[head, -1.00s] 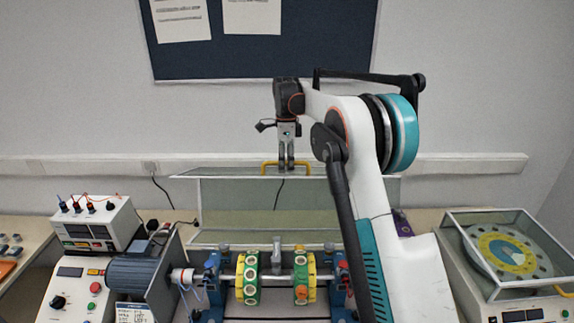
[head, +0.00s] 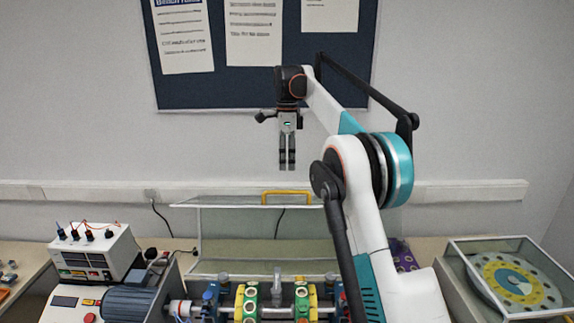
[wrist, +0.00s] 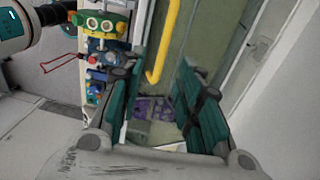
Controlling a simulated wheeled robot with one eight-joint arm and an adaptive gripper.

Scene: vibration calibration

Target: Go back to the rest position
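My gripper (head: 287,167) hangs pointing down in front of the grey wall, above the guard's yellow handle (head: 287,193). Its two fingers are empty, with a gap between them in the wrist view (wrist: 160,80). The handle also shows in the wrist view (wrist: 163,45), beyond the fingers and apart from them. The clear guard (head: 230,222) stands behind the rotor shaft with its yellow and green discs (head: 250,302). The lower part of the rotor rig is cut off by the head view's bottom edge.
A blue notice board (head: 240,90) hangs on the wall behind my arm. A meter box with leads (head: 95,257) and a motor (head: 128,300) stand left. A clear-covered case with a patterned disc (head: 510,280) stands right. Air around my gripper is free.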

